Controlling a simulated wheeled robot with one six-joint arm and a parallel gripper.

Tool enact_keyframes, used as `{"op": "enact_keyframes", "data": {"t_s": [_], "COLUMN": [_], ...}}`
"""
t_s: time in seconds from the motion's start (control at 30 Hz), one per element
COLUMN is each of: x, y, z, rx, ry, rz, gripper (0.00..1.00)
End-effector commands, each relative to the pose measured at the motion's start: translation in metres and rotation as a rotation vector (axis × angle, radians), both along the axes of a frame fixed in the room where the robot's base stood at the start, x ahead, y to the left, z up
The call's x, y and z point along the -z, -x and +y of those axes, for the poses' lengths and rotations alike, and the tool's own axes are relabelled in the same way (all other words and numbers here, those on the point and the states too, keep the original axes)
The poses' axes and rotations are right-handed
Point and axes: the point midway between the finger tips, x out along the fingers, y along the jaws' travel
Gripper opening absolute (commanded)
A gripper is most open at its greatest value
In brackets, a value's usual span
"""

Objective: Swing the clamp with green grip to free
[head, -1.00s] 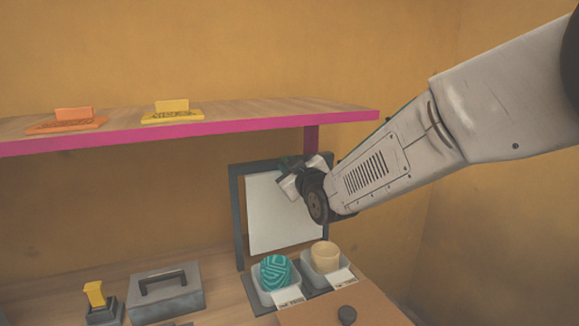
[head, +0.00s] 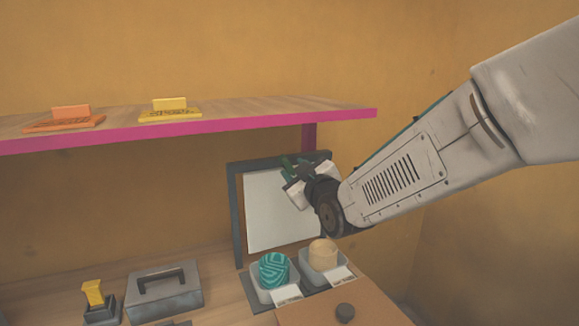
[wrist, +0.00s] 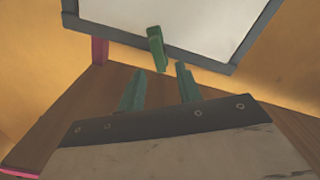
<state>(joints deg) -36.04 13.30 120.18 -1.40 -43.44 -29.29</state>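The clamp's green grip (wrist: 157,48) stands out across the grey border of an upright frame (wrist: 100,25) that holds a white sheet (wrist: 205,20). My gripper (wrist: 160,70) has two green fingers, spread apart and empty. The grip lies just beyond the fingertips, roughly in line with the gap between them. I cannot tell whether either finger touches it. In the head view my gripper (head: 297,167) is at the upper right of the frame (head: 237,215). There the fingers and the grip are too small to tell apart, and my wrist hides part of the sheet (head: 270,215).
A pink-edged shelf (head: 200,126) with an orange plate (head: 65,121) and a yellow plate (head: 170,112) runs above.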

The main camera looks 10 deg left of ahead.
Motion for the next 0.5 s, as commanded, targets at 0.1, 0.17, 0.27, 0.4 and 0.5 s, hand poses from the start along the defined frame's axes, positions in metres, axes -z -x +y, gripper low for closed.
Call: {"op": "enact_keyframes", "data": {"t_s": [0.1,0.17,0.27,0.4,0.5], "x": [-0.001,0.000,0.000,0.000,0.000], "y": [0.013,0.017,0.021,0.021,0.021], "z": [-0.010,-0.014,-0.016,-0.017,-0.017], "rx": [0.001,0.001,0.001,0.001,0.001], "ry": [0.000,0.001,0.000,0.000,0.000], "rz": [0.000,0.001,0.000,0.000,0.000], "gripper": [0.35,0.35,0.35,0.35,0.35]}}
